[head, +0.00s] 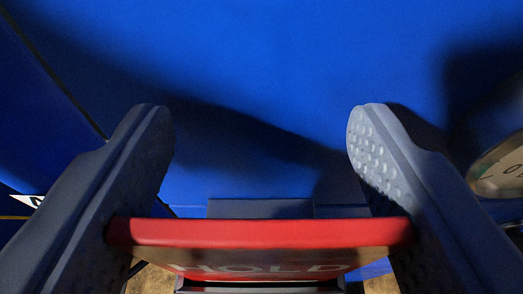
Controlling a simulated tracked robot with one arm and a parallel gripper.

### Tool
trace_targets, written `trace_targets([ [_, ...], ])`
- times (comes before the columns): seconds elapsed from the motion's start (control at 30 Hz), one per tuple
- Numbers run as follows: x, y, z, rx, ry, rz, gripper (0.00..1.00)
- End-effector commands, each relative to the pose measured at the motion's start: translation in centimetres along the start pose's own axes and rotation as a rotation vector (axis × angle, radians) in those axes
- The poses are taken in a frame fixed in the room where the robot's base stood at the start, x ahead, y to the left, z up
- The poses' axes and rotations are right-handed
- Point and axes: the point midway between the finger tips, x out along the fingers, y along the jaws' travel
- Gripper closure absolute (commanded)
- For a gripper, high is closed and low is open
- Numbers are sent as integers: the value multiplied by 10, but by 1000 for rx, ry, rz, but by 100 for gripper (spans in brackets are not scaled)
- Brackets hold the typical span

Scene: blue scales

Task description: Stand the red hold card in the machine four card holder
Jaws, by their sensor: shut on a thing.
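The red hold card (258,233) is at the bottom middle of the head view, seen nearly edge-on. Its red top edge runs level, and the pale word HOLD shows partly on its face. My gripper (260,118) is shut on the card, one dark grey finger at each end of it. A dark grey block (260,208) shows just beyond the card against the blue machine (270,60). It may be the card holder, but the card hides most of it. I cannot tell whether the card touches it.
A round dial with a metal rim (500,170) is at the right edge, close to my right finger. A white marking (30,200) is at the left edge. Brown floor (150,280) shows at the bottom. The blue surface beyond the fingers is clear, with dark shadows.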

Motion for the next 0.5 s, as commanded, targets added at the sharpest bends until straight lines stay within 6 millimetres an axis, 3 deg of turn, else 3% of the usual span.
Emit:
trace_targets([
  [0.43, 1, 0, 3, 0, 0, 0, 70],
  [0.47, 1, 0, 3, 0, 0, 0, 36],
  [0.5, 1, 0, 3, 0, 0, 0, 25],
])
